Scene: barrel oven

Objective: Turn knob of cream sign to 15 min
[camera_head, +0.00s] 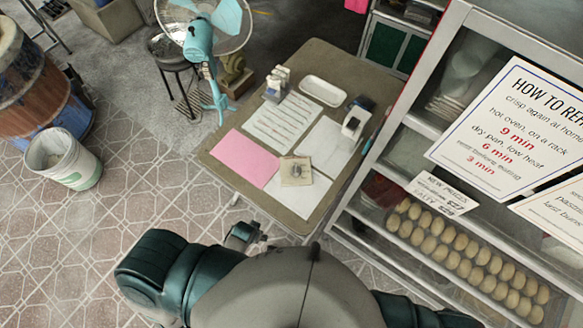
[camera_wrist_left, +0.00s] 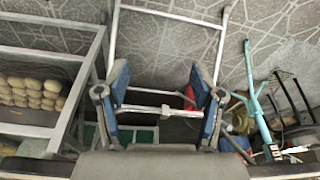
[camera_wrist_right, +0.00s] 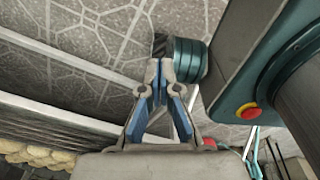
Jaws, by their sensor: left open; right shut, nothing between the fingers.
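A small cream square sign (camera_head: 296,170) lies on the near part of the table, with a small round grey-brown feature at its middle that looks like the knob. Its markings are too small to read. My left gripper (camera_wrist_left: 161,80) is open and empty in the left wrist view, with its two blue-grey fingers wide apart. My right gripper (camera_wrist_right: 159,68) is shut and empty in the right wrist view, its fingertips together. Neither wrist view shows the cream sign. In the head view I cannot make out either gripper's fingers clearly.
The table (camera_head: 222,150) also holds a pink sheet (camera_head: 246,158), white papers, a white tray (camera_head: 323,90) and small devices. A glass cabinet (camera_head: 400,150) with rows of buns stands close on the right. A teal fan (camera_head: 200,40) and a white bucket (camera_head: 75,165) stand left.

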